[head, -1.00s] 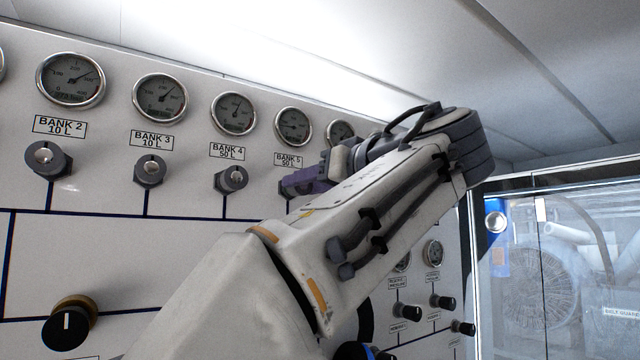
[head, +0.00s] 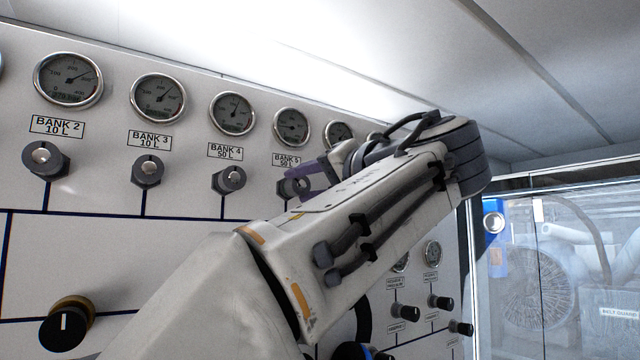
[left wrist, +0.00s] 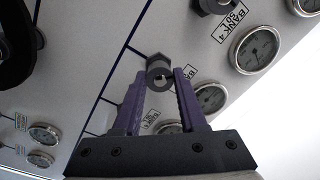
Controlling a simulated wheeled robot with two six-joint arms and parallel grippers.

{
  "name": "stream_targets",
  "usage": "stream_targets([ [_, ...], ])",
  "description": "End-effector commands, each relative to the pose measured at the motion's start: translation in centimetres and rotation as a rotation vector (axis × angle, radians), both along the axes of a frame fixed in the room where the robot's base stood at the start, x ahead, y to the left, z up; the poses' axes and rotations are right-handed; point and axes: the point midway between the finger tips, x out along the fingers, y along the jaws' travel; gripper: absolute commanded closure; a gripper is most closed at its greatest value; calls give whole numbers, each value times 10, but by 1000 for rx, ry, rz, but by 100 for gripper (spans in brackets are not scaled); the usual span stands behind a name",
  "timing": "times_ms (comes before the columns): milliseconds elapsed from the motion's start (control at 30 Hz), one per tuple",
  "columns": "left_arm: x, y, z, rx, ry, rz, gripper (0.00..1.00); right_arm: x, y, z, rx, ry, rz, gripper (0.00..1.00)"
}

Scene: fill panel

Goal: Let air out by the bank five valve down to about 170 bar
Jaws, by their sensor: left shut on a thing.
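The bank five valve knob (head: 286,188) is a small dark knob under the BANK 5 label (head: 286,160) in the head view. In the left wrist view the knob (left wrist: 158,70) sits between my two purple fingers. My left gripper (left wrist: 160,82) is shut on it; in the head view the gripper (head: 297,184) is partly hidden by my own arm. The bank five gauge (head: 291,127) is above the label, and it also shows in the left wrist view (left wrist: 211,97); its reading is too small to tell. My right gripper is not in view.
The bank four valve (head: 229,179) and its gauge (head: 232,113) are just left. Further left are the bank three valve (head: 147,171) and bank two valve (head: 45,160). Smaller knobs (head: 405,312) sit lower right. A glazed enclosure (head: 560,255) stands at the right.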

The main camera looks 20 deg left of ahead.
Motion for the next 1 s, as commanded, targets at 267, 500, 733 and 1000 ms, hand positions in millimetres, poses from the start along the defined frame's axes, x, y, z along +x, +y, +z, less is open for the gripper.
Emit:
stream_targets([
  [267,1,-1,0,165,211,-3,100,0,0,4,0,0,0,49],
  [500,0,0,0,303,388,-2,100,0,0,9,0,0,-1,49],
  [733,0,-1,0,426,548,-2,100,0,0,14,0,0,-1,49],
  [1000,0,-1,-1,531,682,-3,100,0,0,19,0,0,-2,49],
])
